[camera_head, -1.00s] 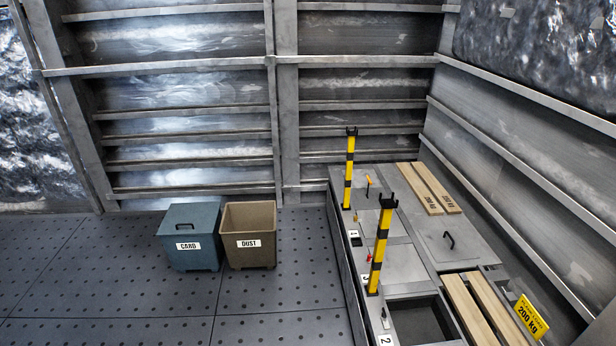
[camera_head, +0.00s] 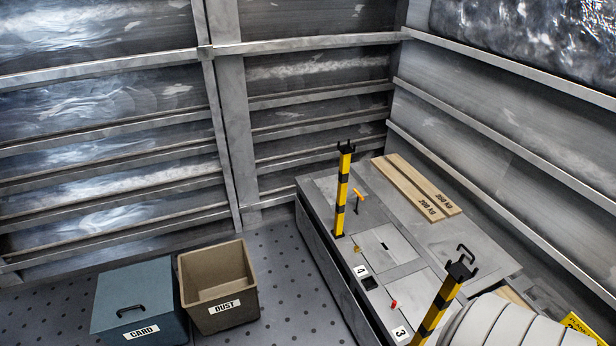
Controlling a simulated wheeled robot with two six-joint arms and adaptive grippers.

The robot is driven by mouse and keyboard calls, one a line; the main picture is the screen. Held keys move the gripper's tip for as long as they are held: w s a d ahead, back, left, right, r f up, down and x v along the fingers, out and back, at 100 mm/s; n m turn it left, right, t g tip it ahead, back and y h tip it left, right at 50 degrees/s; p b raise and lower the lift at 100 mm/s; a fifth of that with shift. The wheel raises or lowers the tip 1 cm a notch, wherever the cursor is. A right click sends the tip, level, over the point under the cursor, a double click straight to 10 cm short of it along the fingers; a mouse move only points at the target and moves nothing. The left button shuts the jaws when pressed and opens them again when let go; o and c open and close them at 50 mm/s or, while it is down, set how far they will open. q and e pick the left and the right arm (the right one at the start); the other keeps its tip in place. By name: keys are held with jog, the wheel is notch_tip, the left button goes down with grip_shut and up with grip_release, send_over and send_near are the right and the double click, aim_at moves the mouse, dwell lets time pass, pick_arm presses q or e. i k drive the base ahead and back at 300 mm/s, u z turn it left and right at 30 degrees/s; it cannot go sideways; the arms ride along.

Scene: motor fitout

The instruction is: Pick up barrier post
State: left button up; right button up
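Two yellow-and-black barrier posts stand upright on the grey platform. The far post (camera_head: 342,190) is near the platform's left edge and has a black forked top. The near post (camera_head: 437,308) is at the lower right, with a black hooked top, and its base is cut off by the bottom of the picture. Neither of my grippers is in view.
The grey platform (camera_head: 405,226) bears wooden planks (camera_head: 417,187), an orange-handled part (camera_head: 360,198) and number labels. A blue-grey CARD bin (camera_head: 140,295) and an open brown DUST bin (camera_head: 217,285) stand on the floor.

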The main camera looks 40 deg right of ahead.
aim_at(345, 151)
jog(key=i, duration=1)
jog(key=z, duration=2.7)
